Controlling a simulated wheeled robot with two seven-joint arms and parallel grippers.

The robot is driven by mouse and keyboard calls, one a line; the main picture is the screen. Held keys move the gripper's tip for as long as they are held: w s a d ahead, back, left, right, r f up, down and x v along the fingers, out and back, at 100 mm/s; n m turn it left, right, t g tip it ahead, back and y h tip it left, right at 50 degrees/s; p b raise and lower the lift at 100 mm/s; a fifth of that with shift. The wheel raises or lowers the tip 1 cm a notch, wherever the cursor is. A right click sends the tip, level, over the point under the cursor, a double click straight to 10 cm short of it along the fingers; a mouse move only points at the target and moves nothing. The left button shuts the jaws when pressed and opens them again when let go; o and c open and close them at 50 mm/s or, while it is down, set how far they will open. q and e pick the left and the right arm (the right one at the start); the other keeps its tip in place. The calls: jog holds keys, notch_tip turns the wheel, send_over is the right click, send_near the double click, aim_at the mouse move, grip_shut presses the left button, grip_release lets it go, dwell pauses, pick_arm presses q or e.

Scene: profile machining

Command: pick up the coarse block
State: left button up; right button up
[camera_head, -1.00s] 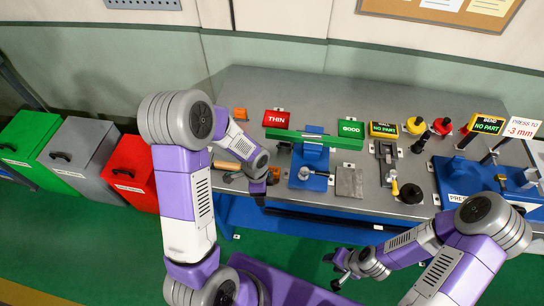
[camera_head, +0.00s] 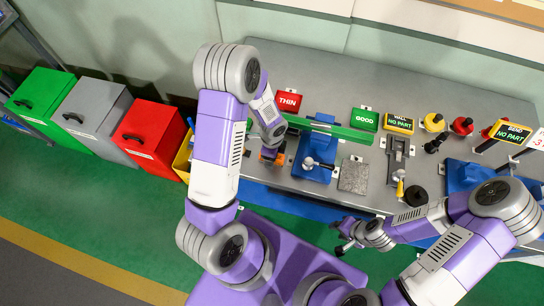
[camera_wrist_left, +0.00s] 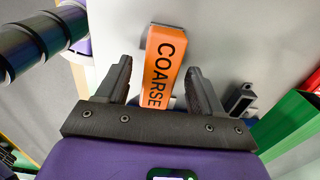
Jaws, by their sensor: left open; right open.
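The coarse block is an orange bar (camera_wrist_left: 166,52) with black "COARSE" lettering in the left wrist view. It lies on a grey surface. My left gripper (camera_wrist_left: 159,78) is open, with one finger on each side of the block's near part; a gap shows on each side. In the head view the left gripper (camera_head: 270,151) is over the bench's front left part, with bits of orange at its fingers, and it mostly hides what is under it. My right gripper (camera_head: 343,236) is open and empty, in front of the bench edge.
A blue fixture (camera_head: 313,158) and a long green bar (camera_head: 340,131) are right of the left gripper. A grey plate (camera_head: 353,177) lies further right. Red THIN (camera_head: 288,101) and green GOOD (camera_head: 365,119) signs stand behind. Bins, including a red one (camera_head: 148,136), stand left of the bench.

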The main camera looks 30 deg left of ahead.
pick_arm(q)
jog(key=shift+f, duration=0.25)
jog(key=shift+c, duration=0.3)
jog(key=c, duration=1)
notch_tip(320, 180, up, 10)
jog(key=shift+r, duration=0.1)
jog(key=shift+c, duration=0.2)
